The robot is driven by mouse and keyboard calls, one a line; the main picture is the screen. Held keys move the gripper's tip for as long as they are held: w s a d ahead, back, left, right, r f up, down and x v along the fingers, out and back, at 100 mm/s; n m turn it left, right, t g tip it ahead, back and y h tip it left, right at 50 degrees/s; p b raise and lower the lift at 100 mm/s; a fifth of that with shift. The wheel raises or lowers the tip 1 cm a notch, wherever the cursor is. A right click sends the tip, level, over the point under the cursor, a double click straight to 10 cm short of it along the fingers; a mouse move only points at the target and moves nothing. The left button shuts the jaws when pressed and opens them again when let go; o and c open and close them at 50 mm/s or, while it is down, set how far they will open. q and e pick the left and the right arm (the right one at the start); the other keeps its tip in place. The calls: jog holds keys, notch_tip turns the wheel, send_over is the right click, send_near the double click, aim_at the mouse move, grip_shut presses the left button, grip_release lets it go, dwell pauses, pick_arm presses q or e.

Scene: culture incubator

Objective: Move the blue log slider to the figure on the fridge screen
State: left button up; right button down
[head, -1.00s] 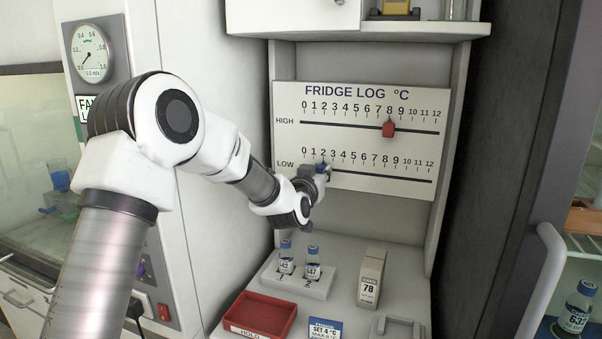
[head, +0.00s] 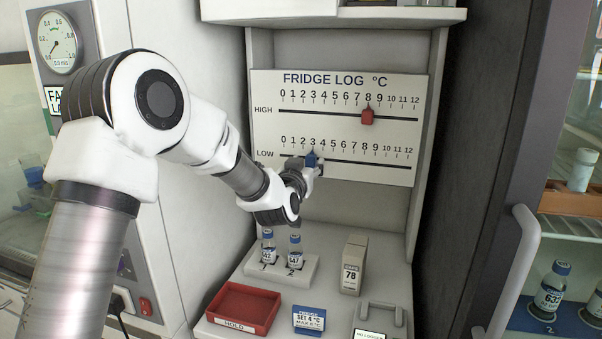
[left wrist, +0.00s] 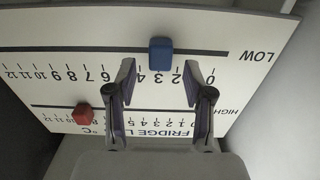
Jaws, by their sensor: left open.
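The white fridge log board (head: 345,132) hangs on the back wall with a HIGH scale above a LOW scale. The blue log slider (head: 310,158) sits on the LOW line at about 3; it also shows in the left wrist view (left wrist: 161,53), upside down. My left gripper (left wrist: 159,68) is open, its two fingers either side of the blue slider with gaps to both. In the head view my left gripper (head: 300,178) is at the board, partly hidden by its own arm. I cannot make out a fridge screen. My right gripper is not in view.
A red slider (head: 367,116) sits on the HIGH line at about 8. An open fridge stands right.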

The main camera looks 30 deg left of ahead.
pick_arm(q)
jog(key=v, duration=1)
jog(key=shift+s, duration=0.1)
